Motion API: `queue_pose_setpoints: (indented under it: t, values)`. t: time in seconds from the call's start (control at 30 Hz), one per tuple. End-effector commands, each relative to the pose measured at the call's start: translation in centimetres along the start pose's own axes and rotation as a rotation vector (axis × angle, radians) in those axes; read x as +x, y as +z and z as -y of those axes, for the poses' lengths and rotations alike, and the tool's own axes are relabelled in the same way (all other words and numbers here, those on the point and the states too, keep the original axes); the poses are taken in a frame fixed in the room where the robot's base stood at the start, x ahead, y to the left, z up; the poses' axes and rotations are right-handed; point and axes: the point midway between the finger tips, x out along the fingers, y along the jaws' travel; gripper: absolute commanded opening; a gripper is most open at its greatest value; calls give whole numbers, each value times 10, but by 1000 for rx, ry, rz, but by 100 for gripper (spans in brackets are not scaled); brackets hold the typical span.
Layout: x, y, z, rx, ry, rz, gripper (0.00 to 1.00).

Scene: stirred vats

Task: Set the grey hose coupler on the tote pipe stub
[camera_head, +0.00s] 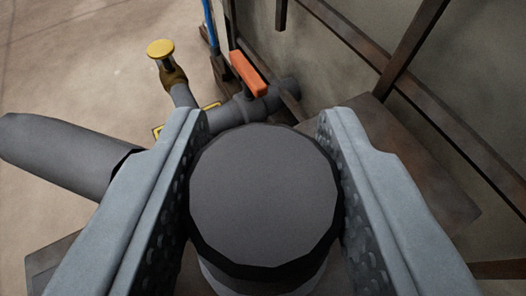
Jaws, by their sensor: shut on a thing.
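My gripper (263,125) is shut on a dark grey, round-ended piece (263,195), which I take to be the grey hose coupler. Its flat end faces the camera, with a ribbed finger pad on each side. A lighter band shows below its dark rim. Beyond the fingertips, a grey pipe stub (225,117) with an orange valve handle (248,73) comes out of the tote (320,55). The near part of the stub is hidden behind the left finger and the coupler, so I cannot tell whether they touch.
A thick grey hose or pipe (60,155) runs in from the left and passes behind the left finger. Brown frame bars (400,50) cross the tote at right. Bare floor (80,60) lies at upper left.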

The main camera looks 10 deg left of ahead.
Motion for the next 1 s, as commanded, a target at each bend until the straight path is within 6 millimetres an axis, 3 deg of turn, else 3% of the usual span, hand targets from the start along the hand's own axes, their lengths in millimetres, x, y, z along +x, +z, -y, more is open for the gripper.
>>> queue_pose_setpoints:
  t: [0.57,0.6,0.63,1.0]
  values:
    - [4,9,0,0,0,0,11]
    - [4,9,0,0,0,-1,42]
    - [4,9,0,0,0,-1,45]
    - [0,8,0,0,0,0,45]
